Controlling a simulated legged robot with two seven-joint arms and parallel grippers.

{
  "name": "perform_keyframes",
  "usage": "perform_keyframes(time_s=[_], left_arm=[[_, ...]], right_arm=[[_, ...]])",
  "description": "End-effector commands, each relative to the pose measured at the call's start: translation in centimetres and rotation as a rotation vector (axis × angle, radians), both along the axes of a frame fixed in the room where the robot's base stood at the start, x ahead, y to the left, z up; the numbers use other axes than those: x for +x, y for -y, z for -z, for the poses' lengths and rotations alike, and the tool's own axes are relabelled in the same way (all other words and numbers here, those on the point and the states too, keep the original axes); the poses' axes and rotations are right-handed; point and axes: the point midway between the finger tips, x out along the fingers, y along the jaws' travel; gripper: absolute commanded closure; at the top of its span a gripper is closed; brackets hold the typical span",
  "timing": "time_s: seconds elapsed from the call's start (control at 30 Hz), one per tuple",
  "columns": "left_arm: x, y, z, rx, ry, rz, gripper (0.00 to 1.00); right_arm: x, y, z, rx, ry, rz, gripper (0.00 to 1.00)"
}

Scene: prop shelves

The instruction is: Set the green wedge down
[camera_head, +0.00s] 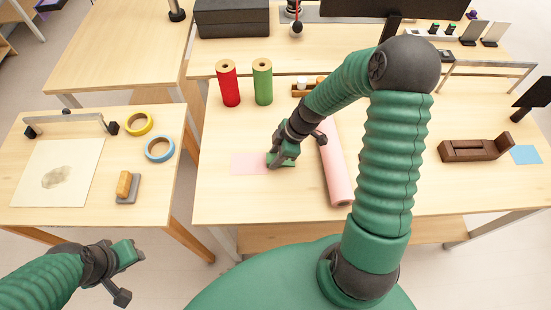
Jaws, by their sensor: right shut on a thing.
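My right gripper (279,161) is low over the middle table, at the right edge of a flat pink square (246,164). It is shut on the green wedge (272,157), a small bit of green at the fingertips. The gripper, also partly green, hides most of the wedge. I cannot tell whether the wedge touches the table. My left gripper (137,257) is at the lower left, over the floor in front of the left table, away from the wedge. Its finger gap is not clear.
A pink roll (335,165) lies just right of my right gripper. Red (228,84) and green (263,82) rolls stand behind. A brown wooden holder (475,148) and blue square (525,155) are at the right. The table left of the pink square is clear.

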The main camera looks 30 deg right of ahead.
Motion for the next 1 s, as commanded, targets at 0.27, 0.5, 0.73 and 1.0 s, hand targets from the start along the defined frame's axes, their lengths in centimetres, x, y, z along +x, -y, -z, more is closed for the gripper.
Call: perform_keyframes(time_s=[0.27, 0.5, 0.73, 1.0], left_arm=[[0.0, 0.0, 0.1, 0.000, 0.001, -0.001, 0.64], [0.0, 0.0, 0.0, 0.000, 0.001, 0.000, 0.64], [0.0, 0.0, -0.4, 0.000, 0.001, 0.000, 0.64], [0.0, 0.0, -0.7, 0.000, 0.001, -0.001, 0.64]], right_arm=[[-0.1, 0.0, 0.3, 0.006, -0.002, -0.003, 0.61], [-0.1, 0.0, 0.2, 0.004, -0.001, -0.002, 0.43], [-0.1, 0.0, -0.3, 0.003, -0.001, -0.003, 0.43], [-1.1, 2.1, -5.4, 0.000, 0.004, 0.002, 0.43]])
